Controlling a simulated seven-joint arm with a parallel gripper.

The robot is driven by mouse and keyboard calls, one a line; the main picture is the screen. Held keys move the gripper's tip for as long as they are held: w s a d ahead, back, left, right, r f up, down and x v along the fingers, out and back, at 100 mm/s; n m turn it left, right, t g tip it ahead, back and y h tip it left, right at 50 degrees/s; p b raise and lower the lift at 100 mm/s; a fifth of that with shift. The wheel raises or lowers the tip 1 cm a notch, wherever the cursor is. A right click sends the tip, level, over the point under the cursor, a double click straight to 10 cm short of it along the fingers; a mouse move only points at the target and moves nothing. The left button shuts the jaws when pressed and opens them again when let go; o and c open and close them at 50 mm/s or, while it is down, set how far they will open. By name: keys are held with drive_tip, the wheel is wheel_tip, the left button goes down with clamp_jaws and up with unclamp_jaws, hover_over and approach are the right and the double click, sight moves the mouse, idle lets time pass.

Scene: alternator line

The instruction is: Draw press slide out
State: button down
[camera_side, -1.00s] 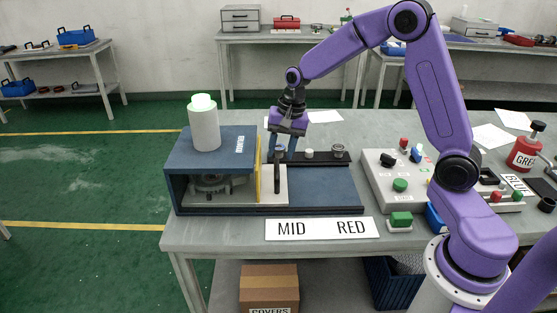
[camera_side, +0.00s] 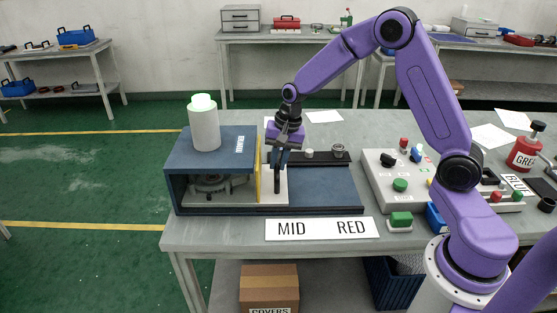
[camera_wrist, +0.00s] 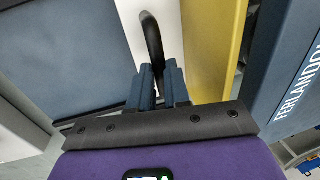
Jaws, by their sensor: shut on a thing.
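The press is a blue box (camera_side: 215,138) with a white cylinder (camera_side: 204,128) on top and a yellow panel (camera_side: 258,170) at its right opening. The pale slide plate (camera_side: 268,198) pokes out a short way to the right past the yellow panel; the rest of it is inside the box. A black upright handle (camera_side: 277,184) stands on its outer end. My gripper (camera_side: 281,160) is shut on the handle. In the wrist view, the black handle (camera_wrist: 152,38) rises between the blue fingers (camera_wrist: 157,85), beside the yellow panel (camera_wrist: 212,45).
A flat blue bed (camera_side: 325,190) lies clear to the right of the slide. A black rail (camera_side: 325,161) with small knobs runs behind it. A button box (camera_side: 385,190) stands farther right. A sign reading MID RED (camera_side: 322,228) lies in front.

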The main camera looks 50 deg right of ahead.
drive_tip(key=s+d, duration=1.5)
drive_tip(key=c, duration=1.1)
unclamp_jaws()
drive_tip(key=shift+r, duration=0.15)
wheel_tip(320, 180, up, 17)
drive_tip(key=s+d, duration=0.2)
drive_tip(key=shift+s+d, duration=0.25)
drive_tip(key=shift+d, duration=0.05)
drive_tip(key=shift+a, duration=0.1)
drive_tip(key=s+a+f+n+g, duration=0.1)
drive_tip(key=a+f+n, duration=0.2)
drive_tip(key=a+n, duration=0.45)
drive_tip(key=s+a+f+n, duration=0.2)
drive_tip(key=s+a+n, duration=0.5)
drive_tip(key=s+a+f+n+h, duration=0.1)
drive_tip(key=s+a+f+n, duration=0.2)
drive_tip(key=s+a+n, duration=0.4)
drive_tip(key=shift+s+a+f, duration=0.3)
drive_tip(key=shift+s+a, duration=0.25)
drive_tip(key=shift+s, duration=0.1)
